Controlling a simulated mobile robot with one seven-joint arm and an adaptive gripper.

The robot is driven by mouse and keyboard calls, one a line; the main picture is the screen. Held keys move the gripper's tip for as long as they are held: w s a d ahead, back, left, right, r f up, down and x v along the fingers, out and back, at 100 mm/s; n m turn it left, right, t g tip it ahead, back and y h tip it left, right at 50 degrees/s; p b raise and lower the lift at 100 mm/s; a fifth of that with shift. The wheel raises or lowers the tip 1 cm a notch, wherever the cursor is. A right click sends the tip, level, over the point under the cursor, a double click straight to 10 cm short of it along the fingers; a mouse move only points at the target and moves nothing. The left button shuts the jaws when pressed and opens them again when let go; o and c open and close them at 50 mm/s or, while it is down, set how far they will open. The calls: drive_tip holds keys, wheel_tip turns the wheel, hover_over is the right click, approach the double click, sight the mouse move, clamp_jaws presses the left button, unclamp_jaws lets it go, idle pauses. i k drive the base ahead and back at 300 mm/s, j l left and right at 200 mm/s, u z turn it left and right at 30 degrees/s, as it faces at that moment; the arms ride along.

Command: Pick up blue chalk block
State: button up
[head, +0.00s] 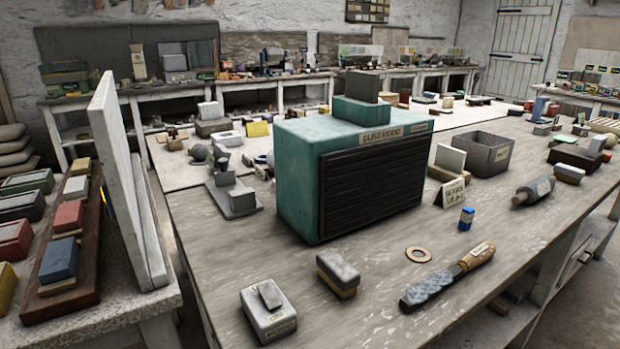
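Another blue block (58,260) sits on a dark wooden board on the left bench, in a row with a red one. I cannot tell for certain which is the blue chalk block; both stand clear of any grip. My gripper is not in the head view.
A large teal box (295,190) with a dark slatted front fills the table's middle. A rasp (432,286), a ring (418,254) and small blocks lie in front. A grey bin (473,153) stands behind right.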

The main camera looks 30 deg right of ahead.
sight(467, 215)
drive_tip(key=k+z, duration=0.15)
drive_tip(key=z, duration=0.3)
drive_tip(key=k+z, duration=0.2)
drive_tip(key=z, duration=0.3)
drive_tip(key=k+l+z, duration=0.15)
drive_tip(key=z, duration=0.3)
